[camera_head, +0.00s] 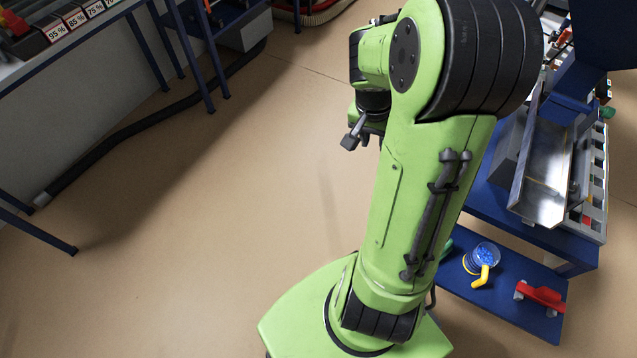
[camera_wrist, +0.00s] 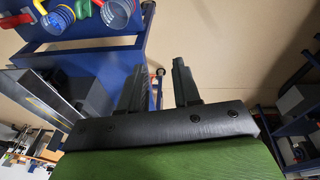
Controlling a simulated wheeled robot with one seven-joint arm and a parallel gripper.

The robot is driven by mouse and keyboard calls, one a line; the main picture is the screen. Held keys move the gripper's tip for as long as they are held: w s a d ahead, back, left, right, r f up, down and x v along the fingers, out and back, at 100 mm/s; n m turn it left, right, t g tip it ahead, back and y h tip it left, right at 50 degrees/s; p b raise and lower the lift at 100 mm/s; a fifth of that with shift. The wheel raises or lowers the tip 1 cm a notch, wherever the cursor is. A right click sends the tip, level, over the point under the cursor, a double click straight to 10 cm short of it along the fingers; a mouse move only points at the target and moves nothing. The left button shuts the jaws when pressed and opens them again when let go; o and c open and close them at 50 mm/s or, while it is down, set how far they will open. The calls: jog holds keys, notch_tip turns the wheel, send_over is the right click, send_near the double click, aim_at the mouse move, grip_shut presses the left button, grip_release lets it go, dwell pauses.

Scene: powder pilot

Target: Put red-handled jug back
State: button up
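A red handle-like piece (camera_head: 540,295) with grey ends lies on the low blue shelf at lower right. I cannot tell whether it belongs to a jug; no jug body shows with it. It also appears at the top left of the wrist view (camera_wrist: 14,20). A clear jug with blue contents and a yellow handle (camera_head: 483,262) stands left of it. The wrist view shows several clear jugs (camera_wrist: 118,9) on the shelf, partly cut off. My gripper (camera_wrist: 160,75) is open and empty, apart from the jugs. In the head view its dark fingers (camera_head: 358,132) are partly hidden.
The blue cart (camera_head: 520,318) at right carries a metal chute (camera_head: 548,165) and grey compartments above the low shelf. A bench with percentage labels (camera_head: 58,33) is at top left, with a black hose (camera_head: 110,145) on the floor. The floor between is clear.

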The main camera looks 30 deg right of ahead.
jog(key=s+a+r+n+t, duration=0.2)
jog(key=a+r+n, duration=0.3)
jog(key=a+r, duration=0.45)
jog(key=s+a+r+n+t+y, duration=0.2)
jog(key=s+a+n, duration=0.4)
jog(key=a, duration=0.5)
jog(key=shift+s+a+r+t, duration=0.25)
jog(key=shift+s+r+t, duration=0.2)
jog(key=shift+s+t, duration=0.45)
notch_tip(320, 180, up, 10)
jog(key=p, duration=0.9)
jog(key=shift+s+p, duration=0.15)
jog(key=shift+p, duration=0.15)
jog(key=shift+f, duration=0.1)
